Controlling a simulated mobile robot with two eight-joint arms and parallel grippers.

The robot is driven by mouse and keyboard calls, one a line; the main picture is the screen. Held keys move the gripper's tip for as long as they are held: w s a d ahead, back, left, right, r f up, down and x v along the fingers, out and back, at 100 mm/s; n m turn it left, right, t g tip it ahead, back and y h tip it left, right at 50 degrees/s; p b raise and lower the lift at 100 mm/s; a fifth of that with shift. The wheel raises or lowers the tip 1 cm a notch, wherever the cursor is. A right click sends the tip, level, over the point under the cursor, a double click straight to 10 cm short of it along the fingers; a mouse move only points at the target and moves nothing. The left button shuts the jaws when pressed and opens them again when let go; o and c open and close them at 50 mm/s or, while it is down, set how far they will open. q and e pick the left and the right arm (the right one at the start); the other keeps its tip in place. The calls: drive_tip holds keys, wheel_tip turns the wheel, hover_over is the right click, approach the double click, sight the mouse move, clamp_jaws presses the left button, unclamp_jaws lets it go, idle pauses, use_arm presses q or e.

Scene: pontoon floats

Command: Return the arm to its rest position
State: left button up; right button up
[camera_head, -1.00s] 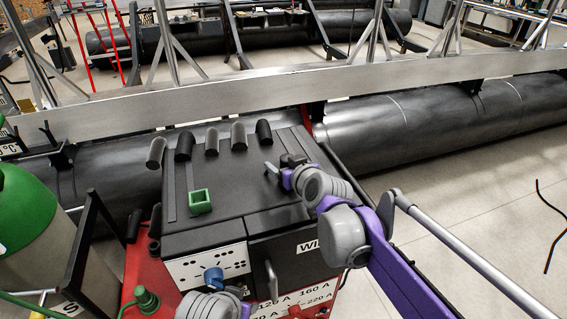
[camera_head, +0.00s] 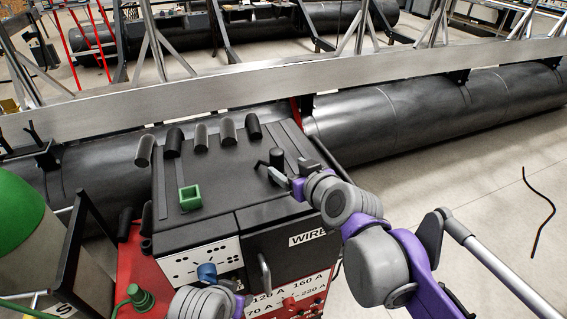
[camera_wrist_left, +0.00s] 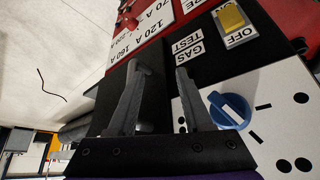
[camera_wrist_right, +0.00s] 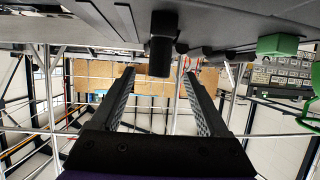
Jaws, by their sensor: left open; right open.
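My right gripper (camera_head: 284,174) is over the right part of the black top of the welding machine (camera_head: 230,200). In the right wrist view its jaws (camera_wrist_right: 158,76) are open with nothing between them. A short black cylinder (camera_head: 277,157) stands on the machine top close to the right fingertips; it also shows beyond them in the right wrist view (camera_wrist_right: 162,45). My left arm shows at the bottom of the head view, low in front of the machine. In the left wrist view the left jaws (camera_wrist_left: 160,78) are open and empty, facing the labelled front panel and blue knob (camera_wrist_left: 230,109).
A green square holder (camera_head: 190,198) and several black cylinders (camera_head: 200,136) sit on the machine top. A green gas bottle (camera_head: 20,215) stands at left. A long dark pontoon (camera_head: 430,115) and metal beam (camera_head: 330,85) run behind. Floor at right is mostly clear.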

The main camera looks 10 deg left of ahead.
drive_tip(key=shift+s+d+r, duration=0.1)
drive_tip(key=shift+s+d, duration=0.05)
drive_tip(key=shift+s, duration=0.05)
idle(0.4)
drive_tip(key=s+d+f+m+g+h, duration=0.2)
drive_tip(key=s+d+f+m+h, duration=0.1)
drive_tip(key=s+d+f, duration=0.7)
drive_tip(key=s+d+f+m+g+h, duration=0.2)
drive_tip(key=s+d+f+m+h, duration=0.2)
drive_tip(key=s+d+f, duration=0.6)
drive_tip(key=d+f+h, duration=0.1)
drive_tip(key=d+f, duration=0.1)
drive_tip(key=d, duration=0.5)
drive_tip(key=shift+s+d+f+m+g, duration=0.2)
drive_tip(key=shift+s+d+m+g, duration=0.1)
drive_tip(key=shift+g, duration=0.1)
